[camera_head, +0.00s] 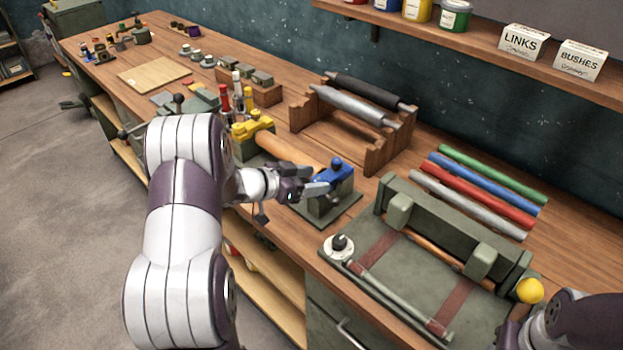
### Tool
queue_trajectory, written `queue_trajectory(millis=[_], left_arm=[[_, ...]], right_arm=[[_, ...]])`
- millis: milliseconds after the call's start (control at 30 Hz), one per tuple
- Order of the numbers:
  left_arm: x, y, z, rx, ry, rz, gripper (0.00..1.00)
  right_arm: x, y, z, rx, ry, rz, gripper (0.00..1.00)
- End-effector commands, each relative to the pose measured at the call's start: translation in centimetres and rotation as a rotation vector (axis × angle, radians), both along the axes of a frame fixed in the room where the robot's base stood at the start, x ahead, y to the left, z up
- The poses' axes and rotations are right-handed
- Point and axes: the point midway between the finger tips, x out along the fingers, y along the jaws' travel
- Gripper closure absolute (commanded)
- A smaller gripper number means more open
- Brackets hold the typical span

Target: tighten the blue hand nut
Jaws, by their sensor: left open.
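A blue hand nut (337,163) sits on top of a blue clamp (338,176) on a grey-green block at the right end of a thick wooden roller (285,151). My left gripper (322,183) is open, with its fingertips close beside the left side of the blue clamp. I cannot tell whether they touch it. A yellow clamp (252,126) holds the roller's other end. My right arm comes in at the lower right corner, and only dark parts near my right gripper (508,334) show.
A green fixture (430,285) with a yellow knob (530,290) stands at the right of the bench. Coloured rods (480,190) lie behind it. A wooden rack (380,150) with two rollers stands behind the blue clamp. Upright coloured-handled tools (237,92) stand near the yellow clamp.

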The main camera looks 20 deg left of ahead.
Motion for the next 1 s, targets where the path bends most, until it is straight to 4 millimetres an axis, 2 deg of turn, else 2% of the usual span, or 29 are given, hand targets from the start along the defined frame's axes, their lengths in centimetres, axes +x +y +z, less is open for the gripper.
queue_trajectory(millis=[67,400,500,633,1000], left_arm=[[-0.8,0.7,0.5,0.002,-0.003,0.003,0.38],[-7.7,5.0,3.8,0.002,-0.001,0.005,0.38],[-8.9,5.7,4.4,0.001,-0.001,0.004,0.38],[-9.6,6.1,4.7,0.000,0.000,0.001,0.38],[-9.6,6.1,4.7,0.000,0.000,0.000,0.38]], right_arm=[[0.0,0.0,-0.1,0.000,0.000,0.000,0.50],[0.0,0.0,-0.6,0.000,0.000,0.000,0.50],[0.0,0.0,-0.6,0.000,0.000,0.000,0.50],[0.0,0.0,-0.6,0.000,0.000,0.000,0.50],[0.0,0.0,-0.6,0.000,0.000,0.000,0.50]])
